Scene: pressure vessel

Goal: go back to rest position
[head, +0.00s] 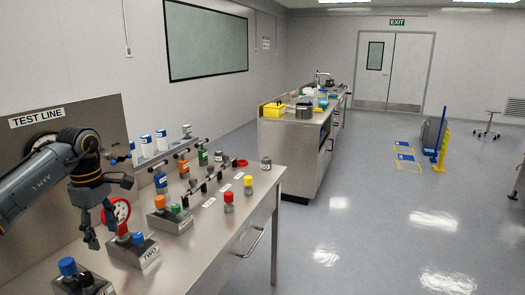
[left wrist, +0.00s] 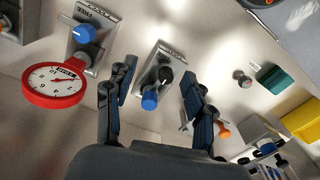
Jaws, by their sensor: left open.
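My left gripper (head: 101,232) hangs from my left arm above the left part of the steel bench (head: 262,185), fingers pointing down. A grey block labelled TWO (head: 146,255) with a blue knob stands on the bench just right of the fingers. A red-rimmed dial gauge (head: 123,212) is partly hidden behind the gripper; a red gauge also shows in the left wrist view (left wrist: 55,83). My right gripper is in neither view.
Another block with a blue knob (head: 67,266) stands at the front left. A block with orange and green knobs (head: 170,219) stands farther right. Behind are a pipe rail and several coloured cylinders. A back panel reads TEST LINE (head: 37,117). Floor (head: 370,235) right of the bench is clear.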

